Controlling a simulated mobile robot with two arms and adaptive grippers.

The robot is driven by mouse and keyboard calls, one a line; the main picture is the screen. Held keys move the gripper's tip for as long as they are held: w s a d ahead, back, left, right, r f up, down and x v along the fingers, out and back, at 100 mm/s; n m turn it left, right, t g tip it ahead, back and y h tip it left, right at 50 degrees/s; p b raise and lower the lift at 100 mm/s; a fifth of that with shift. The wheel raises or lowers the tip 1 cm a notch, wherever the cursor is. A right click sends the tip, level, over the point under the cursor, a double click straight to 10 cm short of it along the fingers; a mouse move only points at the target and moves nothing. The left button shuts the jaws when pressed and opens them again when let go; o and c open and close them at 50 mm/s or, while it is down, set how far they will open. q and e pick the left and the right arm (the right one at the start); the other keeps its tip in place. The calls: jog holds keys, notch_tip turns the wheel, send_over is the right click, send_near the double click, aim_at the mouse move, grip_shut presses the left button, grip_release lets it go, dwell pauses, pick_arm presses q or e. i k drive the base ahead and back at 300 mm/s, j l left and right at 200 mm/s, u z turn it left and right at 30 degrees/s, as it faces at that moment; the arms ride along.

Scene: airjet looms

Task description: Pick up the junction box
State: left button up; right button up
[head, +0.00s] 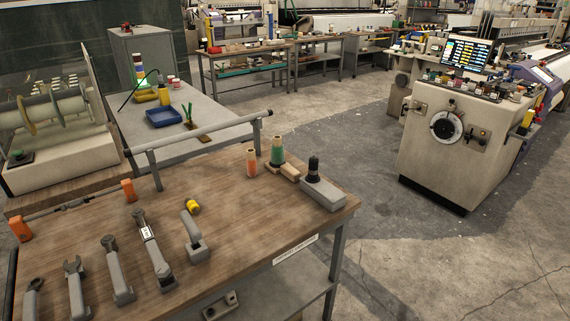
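No part is clearly marked as the junction box. A low grey box (324,194) lies at the right end of the wooden workbench, with a dark cylinder standing at its far left end. Another small grey box-like part (221,306) with round openings sits on the shelf under the bench front, partly cut by the bench edge. I cannot tell which of the two is the junction box. Neither of my grippers shows in the head view.
A grey table (205,110) stands behind. A beige machine (450,140) stands right, with clear floor between.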

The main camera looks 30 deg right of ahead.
aim_at(330, 197)
jog(key=z, duration=1.2)
